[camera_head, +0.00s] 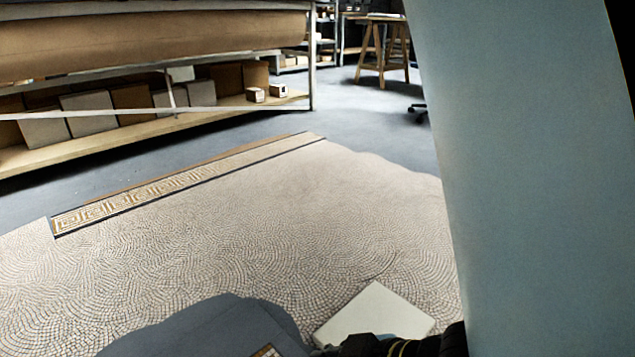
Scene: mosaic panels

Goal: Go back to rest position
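A dark black part with thin yellow-green lines (400,346) shows at the bottom edge, right of centre. It looks like part of my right arm or gripper, but no fingertips show, so I cannot tell if it is open or shut. A pale flat square panel (375,312) is just behind it, partly covered by it. I cannot tell whether the two touch. My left gripper is not in view. A pale mosaic surface (250,240) with fan patterns covers much of the floor, with a Greek-key border strip (150,193) along its far left side.
A dark grey irregular shape (215,325) lies at the bottom, left of the pale panel. Wooden trestles (384,50) stand farther back. Grey floor (350,110) between them is clear.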

